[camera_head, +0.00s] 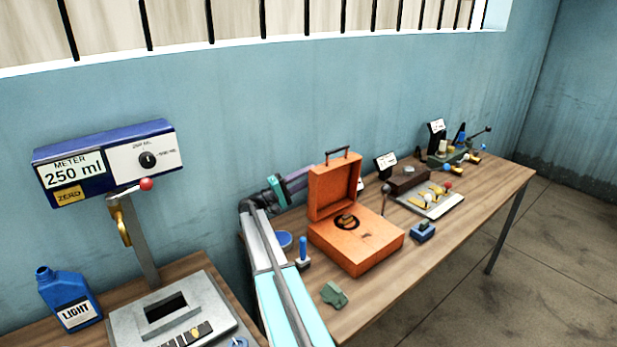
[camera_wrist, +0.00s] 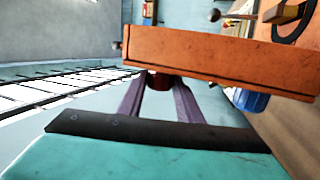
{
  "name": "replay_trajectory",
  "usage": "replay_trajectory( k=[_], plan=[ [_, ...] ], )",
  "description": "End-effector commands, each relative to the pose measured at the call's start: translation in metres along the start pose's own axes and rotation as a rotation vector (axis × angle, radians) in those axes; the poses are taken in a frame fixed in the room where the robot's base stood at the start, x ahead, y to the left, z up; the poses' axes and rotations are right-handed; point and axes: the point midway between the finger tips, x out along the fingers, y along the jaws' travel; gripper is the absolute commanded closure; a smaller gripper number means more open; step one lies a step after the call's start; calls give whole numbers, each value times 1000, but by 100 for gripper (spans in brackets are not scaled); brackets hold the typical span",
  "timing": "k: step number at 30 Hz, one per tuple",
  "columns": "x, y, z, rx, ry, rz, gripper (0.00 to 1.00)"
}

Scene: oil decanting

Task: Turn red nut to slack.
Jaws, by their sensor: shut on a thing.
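A dark red piece, which looks like the red nut (camera_wrist: 158,84), sits between the tips of my purple fingers in the wrist view, partly hidden by the orange case's edge. My gripper (camera_wrist: 160,88) is shut on it. In the head view, my gripper (camera_head: 297,180) reaches behind the raised lid of the orange case, and its fingertips and the nut are hidden there. Whether the nut has turned cannot be told.
The orange case (camera_head: 362,252) stands open on the wooden table, close to my arm. A blue round container (camera_head: 284,240) and a blue-handled item (camera_head: 303,247) are beside it. A green block (camera_head: 334,295) lies in front. Fixtures with levers (camera_head: 430,200) stand further right. The wall is behind.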

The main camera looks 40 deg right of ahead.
Motion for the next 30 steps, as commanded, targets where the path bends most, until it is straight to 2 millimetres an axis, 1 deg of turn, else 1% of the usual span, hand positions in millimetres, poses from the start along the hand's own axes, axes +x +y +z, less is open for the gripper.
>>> replay_trajectory(
  k=[5,11,30],
  plan=[
    [-1,0,1,-5,0,-43,90],
    [-1,3,1,-17,0,-133,90],
    [4,14,-1,-92,0,-599,90]
  ],
)
